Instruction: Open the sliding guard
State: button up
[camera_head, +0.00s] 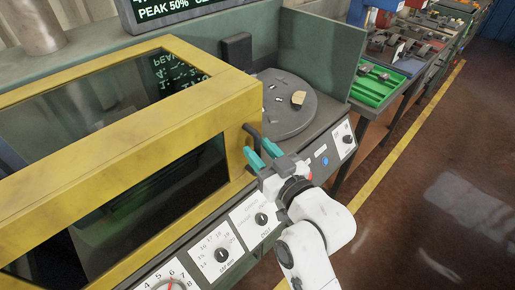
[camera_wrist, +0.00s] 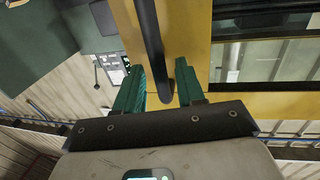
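The sliding guard (camera_head: 216,112) is a yellow frame with dark see-through panels, filling the left of the head view. Its black handle (camera_head: 252,131) is on the right end of the frame. In the wrist view the handle (camera_wrist: 150,40) is a dark bar running down between my fingers, with the yellow guard frame (camera_wrist: 192,35) behind it. My gripper (camera_head: 260,152) has teal fingers and is at the handle's lower end. The wrist view shows my gripper (camera_wrist: 160,72) open, with a finger on each side of the bar and gaps visible beside it.
Right of the guard, a round grey turntable (camera_head: 288,118) carries a small tan block (camera_head: 298,98). A front panel with dials (camera_head: 222,255) runs below the guard. A green tray (camera_head: 374,85) stands farther right. Open floor (camera_head: 440,190) lies at the right, with a yellow line.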

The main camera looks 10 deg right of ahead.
jog(key=b+v, duration=0.2)
jog(key=v, duration=0.7)
jog(key=shift+s, duration=0.2)
jog(key=s+d+f+m+g+h, duration=0.15)
jog(key=s+d+f+g, duration=0.25)
jog(key=f, duration=0.4)
jog(key=s+d+f+m+g+h, duration=0.1)
jog(key=s+d+f+g+h, duration=0.25)
jog(key=f, duration=0.45)
jog(key=s+d+f+m+g+h, duration=0.1)
jog(key=s+d+f+g, duration=0.3)
jog(key=s, duration=0.4)
jog(key=s+d+f+m+g+h, duration=0.1)
jog(key=s+d+f+g, duration=0.3)
jog(key=s, duration=0.5)
jog(key=shift+d+f+m+h, duration=0.4)
jog(key=shift+d+f+m, duration=0.1)
jog(key=shift+d, duration=0.2)
dwell(0.5)
